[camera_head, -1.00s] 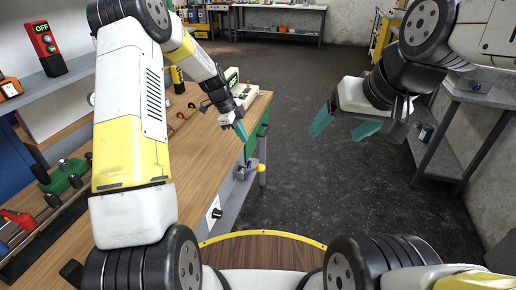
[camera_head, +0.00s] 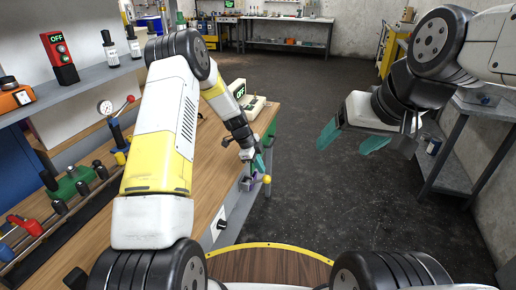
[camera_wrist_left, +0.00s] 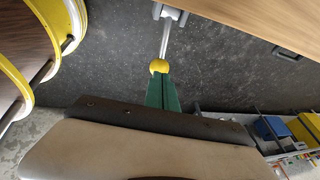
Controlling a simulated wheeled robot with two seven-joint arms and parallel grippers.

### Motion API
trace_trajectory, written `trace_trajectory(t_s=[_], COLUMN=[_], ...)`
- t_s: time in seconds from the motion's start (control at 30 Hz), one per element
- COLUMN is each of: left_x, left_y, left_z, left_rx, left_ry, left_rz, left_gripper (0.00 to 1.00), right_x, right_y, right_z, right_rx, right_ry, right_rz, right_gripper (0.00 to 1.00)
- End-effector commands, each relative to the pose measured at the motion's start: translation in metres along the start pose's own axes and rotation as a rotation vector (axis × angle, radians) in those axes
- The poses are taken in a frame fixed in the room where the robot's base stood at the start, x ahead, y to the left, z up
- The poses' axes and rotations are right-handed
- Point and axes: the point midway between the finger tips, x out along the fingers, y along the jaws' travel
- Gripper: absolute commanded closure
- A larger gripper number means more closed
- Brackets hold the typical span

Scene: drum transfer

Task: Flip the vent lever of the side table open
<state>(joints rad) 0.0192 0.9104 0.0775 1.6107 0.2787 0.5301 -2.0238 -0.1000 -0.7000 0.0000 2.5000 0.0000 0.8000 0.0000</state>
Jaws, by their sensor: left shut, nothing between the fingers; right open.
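The vent lever shows in the left wrist view as a metal rod (camera_wrist_left: 165,40) with a yellow ball knob (camera_wrist_left: 159,66), mounted at the edge of the wooden side table. In the head view its yellow knob (camera_head: 267,179) sits beside the table's right edge. My left gripper (camera_head: 260,165) is shut and empty. Its teal fingertips are right at the knob, and in the left wrist view they (camera_wrist_left: 160,78) overlap its lower side; I cannot tell whether they touch. My right gripper (camera_head: 350,139) is open and empty, out over the floor.
The wooden table (camera_head: 212,168) runs along the left, with a small device (camera_head: 239,91) at its far end. A grey shelf unit (camera_head: 450,165) stands right. The middle floor is clear.

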Motion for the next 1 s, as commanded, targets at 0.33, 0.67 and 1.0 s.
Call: trace_trajectory(t_s=[0.33,0.67,1.0], left_x=[0.028,0.029,0.039], left_y=[0.0,0.0,0.003], left_z=[0.0,0.0,-0.009], left_rx=[-0.001,0.0,0.025], left_ry=[0.0,-0.001,-0.094], left_rz=[0.0,0.0,0.003], left_gripper=[1.0,1.0,1.0], right_x=[0.0,0.0,0.0], right_y=[0.0,0.0,0.0], right_z=[0.0,0.0,0.0], right_rx=[0.0,0.0,0.0], right_ry=[0.0,0.0,0.0], right_rz=[0.0,0.0,0.0], right_gripper=[0.25,0.25,0.25])
